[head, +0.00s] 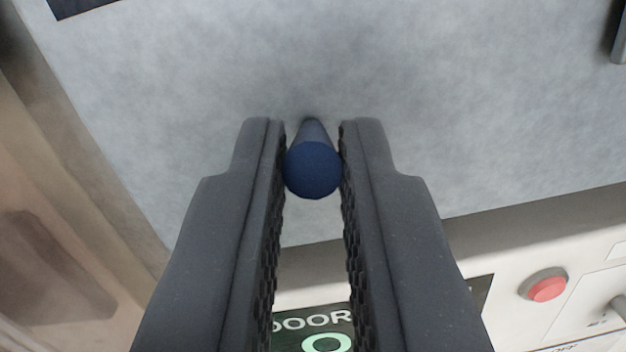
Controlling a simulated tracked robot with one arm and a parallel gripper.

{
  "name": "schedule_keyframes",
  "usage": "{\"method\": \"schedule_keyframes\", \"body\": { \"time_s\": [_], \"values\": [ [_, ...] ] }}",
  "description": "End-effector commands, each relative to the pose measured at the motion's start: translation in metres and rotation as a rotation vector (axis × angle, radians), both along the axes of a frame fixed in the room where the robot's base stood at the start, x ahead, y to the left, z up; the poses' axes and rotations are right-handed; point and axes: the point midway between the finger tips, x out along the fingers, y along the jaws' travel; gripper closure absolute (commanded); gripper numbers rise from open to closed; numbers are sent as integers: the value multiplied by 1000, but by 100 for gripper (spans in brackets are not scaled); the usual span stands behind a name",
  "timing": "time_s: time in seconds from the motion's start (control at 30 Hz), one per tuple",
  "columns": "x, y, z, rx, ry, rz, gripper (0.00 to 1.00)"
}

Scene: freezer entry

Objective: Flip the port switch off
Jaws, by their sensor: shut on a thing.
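A lever with a round dark blue end (312,172) stands out from a grey panel (400,130) in the upper middle of the head view. My gripper (312,135) is shut on this lever, with one finger on its left side and one on its right. The lever's base is partly hidden behind its blue end. No label beside it is readable, so I cannot tell whether it is the port switch. A grey toggle (619,307) shows at the lower right edge, apart from my gripper, near lettering that seems to read OFF.
A red button (547,287) sits on a pale panel at the lower right. A dark green sign (318,325) with the word DOOR shows partly between my fingers. A dark handle-like part (619,35) is at the top right edge. The grey surface around the lever is mostly bare.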

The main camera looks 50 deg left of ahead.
Motion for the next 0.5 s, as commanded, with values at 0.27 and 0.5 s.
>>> {"method": "schedule_keyframes", "body": {
  "time_s": [0.27,0.5],
  "values": [
    [0,0,-18,109,-107,0,100],
    [2,1,-27,217,-216,-1,100]
  ]
}}
